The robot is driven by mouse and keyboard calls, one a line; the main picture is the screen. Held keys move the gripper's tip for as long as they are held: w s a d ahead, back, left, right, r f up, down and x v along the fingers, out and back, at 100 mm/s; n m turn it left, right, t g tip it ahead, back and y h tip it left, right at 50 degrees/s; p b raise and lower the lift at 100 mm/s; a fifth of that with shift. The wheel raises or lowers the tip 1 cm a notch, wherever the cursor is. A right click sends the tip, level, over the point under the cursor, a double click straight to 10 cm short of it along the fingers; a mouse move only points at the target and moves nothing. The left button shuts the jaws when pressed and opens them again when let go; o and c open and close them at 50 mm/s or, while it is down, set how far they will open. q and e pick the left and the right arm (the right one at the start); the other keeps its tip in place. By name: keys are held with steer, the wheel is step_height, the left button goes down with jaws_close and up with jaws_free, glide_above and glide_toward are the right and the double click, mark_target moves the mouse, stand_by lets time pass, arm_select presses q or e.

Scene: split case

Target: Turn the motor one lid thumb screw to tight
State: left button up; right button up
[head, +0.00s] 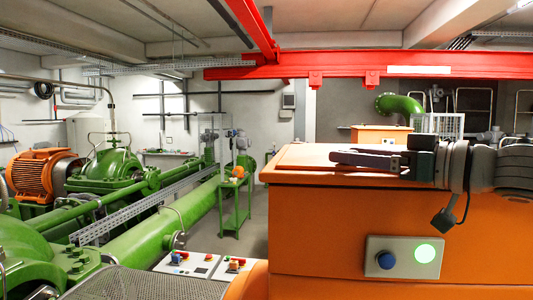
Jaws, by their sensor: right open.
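A large orange case (400,225) with a flat top fills the right half of the head view. My right gripper (335,157) comes in from the right and lies level just over the case's top, its fingers pointing left. It is open and holds nothing that I can see. The gripper and wrist cover part of the top. I cannot make out the motor one lid thumb screw. My left gripper is not in view.
The case's front carries a grey box with a blue button (386,260) and a lit green lamp (425,253). Pale panels with coloured knobs (183,256) sit low in the middle. Green pipes (150,235) and an orange motor (40,174) stand left. A red beam (350,66) crosses above.

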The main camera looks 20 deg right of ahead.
steer(key=shift+c, duration=0.3)
jaws_close()
